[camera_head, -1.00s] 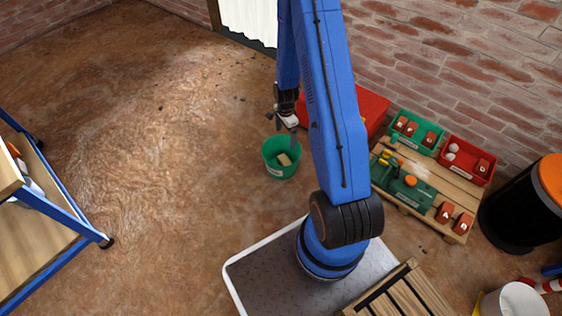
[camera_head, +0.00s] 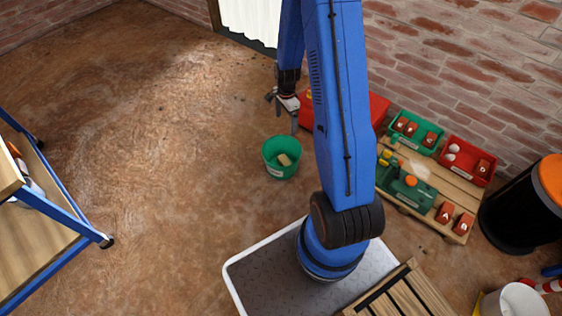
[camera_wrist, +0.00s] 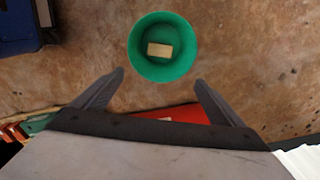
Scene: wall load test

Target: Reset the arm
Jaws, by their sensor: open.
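My gripper (camera_head: 284,110) is open and empty, held in the air above and behind the green bucket in the head view. In the wrist view its two fingers (camera_wrist: 160,92) are spread apart with nothing between them. The green bucket (camera_head: 270,160) stands on the floor with a tan block (camera_head: 284,160) inside. In the wrist view the bucket (camera_wrist: 140,66) and the block (camera_wrist: 159,50) lie beyond the fingertips. My blue arm rises from the base plate and hides part of the red box behind it.
A red box (camera_head: 374,106) stands by the brick wall. A pallet (camera_head: 448,184) holds a green tool case (camera_head: 405,186), a green bin (camera_head: 425,146), a red bin (camera_head: 468,172) and small red blocks. A black barrel (camera_head: 508,215) is at right, a blue-framed cart (camera_head: 65,215) at left. The middle floor is clear.

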